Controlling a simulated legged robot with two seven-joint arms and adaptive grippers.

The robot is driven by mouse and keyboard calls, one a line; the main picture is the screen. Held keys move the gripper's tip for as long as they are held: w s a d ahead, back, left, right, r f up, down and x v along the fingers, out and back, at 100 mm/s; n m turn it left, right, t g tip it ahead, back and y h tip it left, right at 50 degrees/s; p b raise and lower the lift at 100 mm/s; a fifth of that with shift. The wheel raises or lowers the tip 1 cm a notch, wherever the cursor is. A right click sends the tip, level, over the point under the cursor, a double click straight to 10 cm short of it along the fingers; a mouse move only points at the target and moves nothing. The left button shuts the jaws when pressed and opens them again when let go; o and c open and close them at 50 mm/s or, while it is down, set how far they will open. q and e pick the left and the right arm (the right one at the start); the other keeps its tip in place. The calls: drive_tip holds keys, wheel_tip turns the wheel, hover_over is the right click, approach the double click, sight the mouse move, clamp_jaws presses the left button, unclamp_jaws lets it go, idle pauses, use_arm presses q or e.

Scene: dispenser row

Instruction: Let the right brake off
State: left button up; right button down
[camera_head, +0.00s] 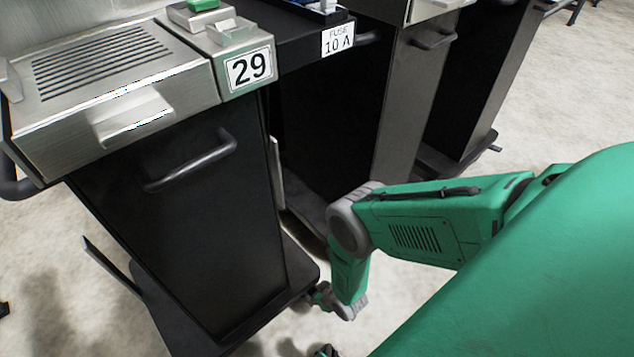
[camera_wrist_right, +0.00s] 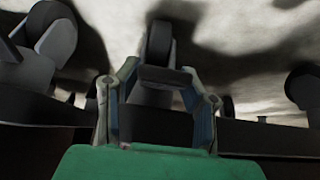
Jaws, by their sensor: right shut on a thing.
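The dispenser cart numbered 29 (camera_head: 205,200) stands at the left in the head view, a dark cabinet with a steel top. My right gripper (camera_head: 322,296) is low at its near right bottom corner. In the right wrist view, my right gripper (camera_wrist_right: 158,85) has one finger on each side of a dark caster part, which I take for the right brake (camera_wrist_right: 165,76). The fingers are shut on it. The exact contact and the tilt of the brake are hard to tell in the dark picture. My left gripper is not in view.
Other casters show in the wrist view, left (camera_wrist_right: 58,45) and right (camera_wrist_right: 303,90). Pale floor (camera_head: 560,110) is clear at the right.

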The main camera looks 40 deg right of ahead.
drive_tip(key=c, duration=1.1)
unclamp_jaws()
drive_tip(key=shift+w+r, duration=0.1)
drive_tip(key=shift+w, duration=0.15)
drive_tip(key=shift+o, duration=0.3)
drive_tip(key=shift+s, duration=0.1)
drive_tip(key=v, duration=1.1)
drive_tip(key=shift+s+r, duration=0.3)
drive_tip(key=shift+s, duration=0.05)
